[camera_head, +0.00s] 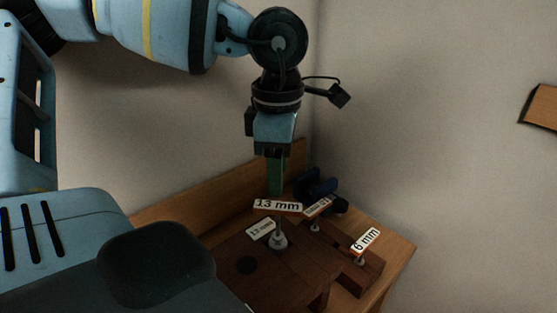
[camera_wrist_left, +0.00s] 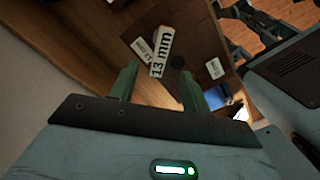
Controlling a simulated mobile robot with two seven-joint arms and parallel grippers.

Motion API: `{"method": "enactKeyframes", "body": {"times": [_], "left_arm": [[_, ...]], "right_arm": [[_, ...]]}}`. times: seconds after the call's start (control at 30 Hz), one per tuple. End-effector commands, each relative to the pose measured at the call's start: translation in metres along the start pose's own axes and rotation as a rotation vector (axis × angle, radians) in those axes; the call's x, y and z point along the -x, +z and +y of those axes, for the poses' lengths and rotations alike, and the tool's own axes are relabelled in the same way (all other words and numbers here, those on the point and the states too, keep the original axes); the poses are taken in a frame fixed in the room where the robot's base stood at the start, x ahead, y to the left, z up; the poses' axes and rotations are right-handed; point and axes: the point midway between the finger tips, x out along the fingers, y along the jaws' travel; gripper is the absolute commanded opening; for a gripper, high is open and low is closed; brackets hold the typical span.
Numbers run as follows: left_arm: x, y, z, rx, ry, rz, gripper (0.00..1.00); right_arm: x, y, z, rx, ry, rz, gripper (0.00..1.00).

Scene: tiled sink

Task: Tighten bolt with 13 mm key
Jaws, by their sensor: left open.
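The 13 mm key (camera_head: 277,206), with a white-faced tag reading "13 mm", stands upright over the dark wooden block. Its tag also shows in the left wrist view (camera_wrist_left: 162,52), ahead of the gap between my fingers. A grey metal bolt or socket end (camera_head: 279,241) shows directly below the tag; I cannot tell where key and bolt part. My left gripper (camera_head: 275,190) points down just above the tag. In the left wrist view its green fingers (camera_wrist_left: 158,88) are apart, with nothing between them. My right gripper is not in view.
A flat white label (camera_head: 260,229) lies on the block. A blue object (camera_head: 317,184) sits behind, near the wall corner.

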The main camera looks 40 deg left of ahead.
Motion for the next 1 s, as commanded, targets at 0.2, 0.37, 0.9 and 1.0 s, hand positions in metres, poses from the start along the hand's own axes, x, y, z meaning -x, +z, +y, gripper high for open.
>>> {"method": "enactKeyframes", "body": {"times": [0.2, 0.37, 0.9, 1.0], "left_arm": [[-0.008, 0.000, 0.000, 0.000, -0.002, 0.002, 0.47], [-0.022, 0.000, 0.000, 0.000, -0.003, 0.002, 0.47], [-0.079, 0.000, 0.001, 0.000, -0.006, 0.003, 0.47], [-0.085, 0.000, 0.001, 0.001, -0.005, 0.003, 0.47]], "right_arm": [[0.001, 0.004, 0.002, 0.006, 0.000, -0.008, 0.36], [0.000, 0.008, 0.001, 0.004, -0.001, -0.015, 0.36], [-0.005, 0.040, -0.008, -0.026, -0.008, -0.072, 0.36], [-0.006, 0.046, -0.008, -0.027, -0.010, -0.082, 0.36]]}}
